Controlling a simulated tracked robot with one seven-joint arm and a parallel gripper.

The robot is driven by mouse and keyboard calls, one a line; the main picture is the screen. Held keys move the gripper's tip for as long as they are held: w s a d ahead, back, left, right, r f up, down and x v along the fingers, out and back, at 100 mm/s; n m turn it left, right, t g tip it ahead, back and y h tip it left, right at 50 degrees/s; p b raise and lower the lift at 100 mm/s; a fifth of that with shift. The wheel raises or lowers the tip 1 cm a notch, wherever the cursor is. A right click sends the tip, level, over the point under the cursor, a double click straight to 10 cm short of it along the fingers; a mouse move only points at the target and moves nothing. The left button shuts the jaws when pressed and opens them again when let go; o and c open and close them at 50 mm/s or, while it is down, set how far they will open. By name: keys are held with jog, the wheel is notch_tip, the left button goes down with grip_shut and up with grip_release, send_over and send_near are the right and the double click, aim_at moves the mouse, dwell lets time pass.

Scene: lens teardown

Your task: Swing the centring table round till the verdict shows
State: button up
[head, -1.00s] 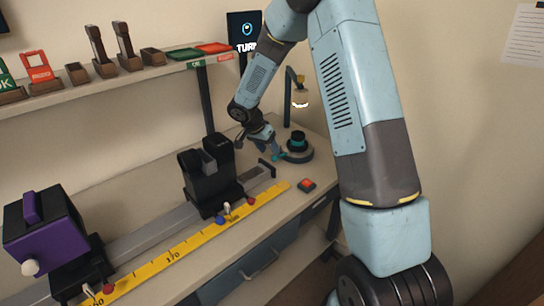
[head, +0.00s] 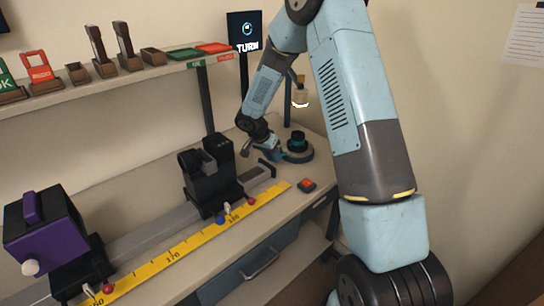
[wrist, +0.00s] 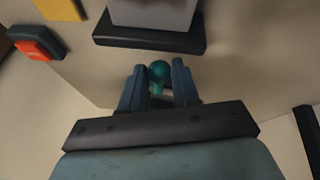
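The centring table (head: 299,154), a round dark base with a black stepped piece on top, stands at the right end of the bench. Its teal knob (wrist: 159,71) sits between the two blue fingers of my gripper (wrist: 159,80) in the wrist view. The fingers lie close on both sides of the knob and look shut on it. In the head view my gripper (head: 273,152) is low at the left side of the table, and the knob is hard to make out there. The dark screen (head: 246,33) behind reads "TURN" under a small blue ring mark.
A red button (head: 307,185) lies in front of the table. The rail with a black holder (head: 210,182) and a yellow ruler (head: 178,252) run to the left. A lamp-like post (head: 288,105) stands behind the table. A shelf (head: 105,82) with trays and tools is above.

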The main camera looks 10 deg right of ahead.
grip_shut()
jog(key=shift+d, duration=0.1)
dwell(0.3)
